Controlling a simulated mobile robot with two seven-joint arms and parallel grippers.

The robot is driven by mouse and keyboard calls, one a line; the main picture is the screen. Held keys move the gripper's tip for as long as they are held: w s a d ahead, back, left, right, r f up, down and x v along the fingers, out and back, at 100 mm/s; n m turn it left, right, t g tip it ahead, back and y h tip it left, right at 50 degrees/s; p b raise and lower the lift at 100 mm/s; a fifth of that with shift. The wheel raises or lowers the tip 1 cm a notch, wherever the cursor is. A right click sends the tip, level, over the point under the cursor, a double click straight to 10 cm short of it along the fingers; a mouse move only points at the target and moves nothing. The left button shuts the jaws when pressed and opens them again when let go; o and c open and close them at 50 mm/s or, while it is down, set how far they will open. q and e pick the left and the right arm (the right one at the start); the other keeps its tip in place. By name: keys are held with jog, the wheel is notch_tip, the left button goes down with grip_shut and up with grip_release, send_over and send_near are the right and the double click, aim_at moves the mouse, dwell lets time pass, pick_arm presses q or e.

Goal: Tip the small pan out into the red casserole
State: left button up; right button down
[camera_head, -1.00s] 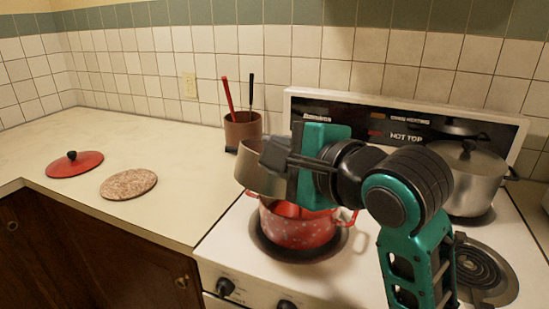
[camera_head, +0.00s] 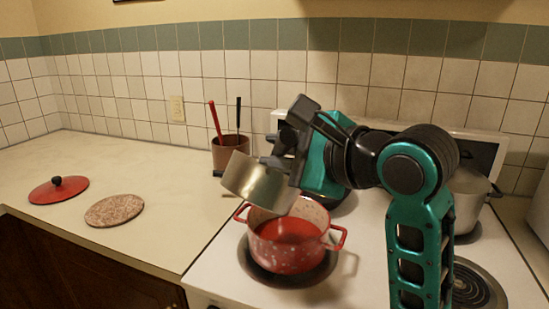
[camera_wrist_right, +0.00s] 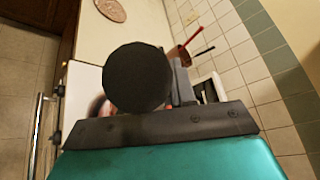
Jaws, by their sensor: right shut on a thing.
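The small metal pan (camera_head: 256,182) hangs tilted in the air, above and slightly left of the red casserole. Its inside and contents are hidden from me. My right gripper (camera_head: 284,152) is shut on the pan's dark handle, just above and right of the pan body. In the right wrist view a black round shape, seemingly the handle's end (camera_wrist_right: 138,78), covers much of the middle. The red casserole (camera_head: 277,258) with pale spots stands uncovered on the front left burner, with red contents (camera_head: 290,229) visible inside. My left gripper is out of view.
A utensil crock (camera_head: 226,153) stands at the counter's back, left of the stove. A red lid (camera_head: 62,193) and a round trivet (camera_head: 115,210) lie on the counter. A lidded pot (camera_head: 468,207) stands at the stove's back right; the front right burner (camera_head: 472,288) is empty.

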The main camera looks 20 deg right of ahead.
jog(key=w+d+m+y, duration=0.1)
jog(key=w+d+m, duration=0.2)
jog(key=d, duration=0.2)
jog(key=w+d+r+m+g+y, duration=0.1)
jog(key=w+d+m, duration=0.2)
jog(key=d, duration=0.3)
jog(key=shift+d+r+m+y, duration=0.2)
jog(key=shift+m+y, duration=0.2)
jog(key=shift+m, duration=0.4)
dwell(1.0)
jog(key=shift+w, duration=0.1)
dwell(0.6)
